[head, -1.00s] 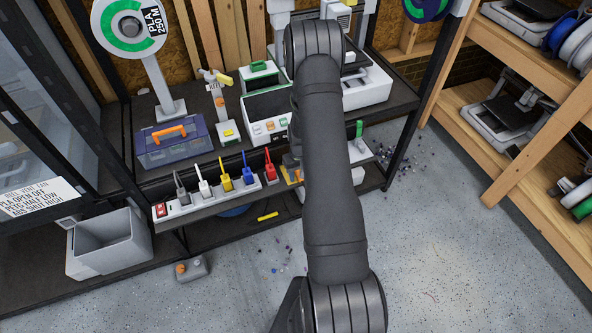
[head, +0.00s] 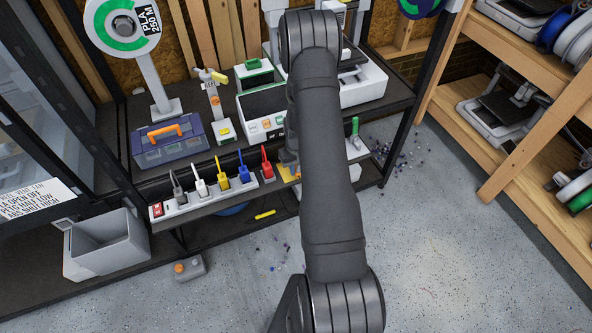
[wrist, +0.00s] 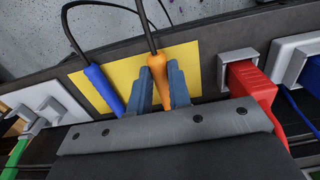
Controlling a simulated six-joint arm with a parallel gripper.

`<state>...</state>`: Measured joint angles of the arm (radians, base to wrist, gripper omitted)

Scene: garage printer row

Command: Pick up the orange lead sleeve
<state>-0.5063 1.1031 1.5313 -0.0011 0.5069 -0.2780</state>
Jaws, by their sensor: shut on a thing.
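The orange lead sleeve (wrist: 157,62) stands between the two blue-grey fingers of my gripper (wrist: 158,70) in the wrist view, with a black cable running up from its top. My gripper is shut on it. A yellow panel (wrist: 198,91) lies behind it, and I cannot tell whether the sleeve touches the panel. In the head view my arm hides the sleeve and the fingers; only an edge of the yellow panel (head: 287,173) shows beside the arm.
A blue lead sleeve (wrist: 104,88) is close on the left and a red plug (wrist: 248,82) on the right in the wrist view. A power strip (head: 208,199) with several coloured plugs lies along the shelf's front.

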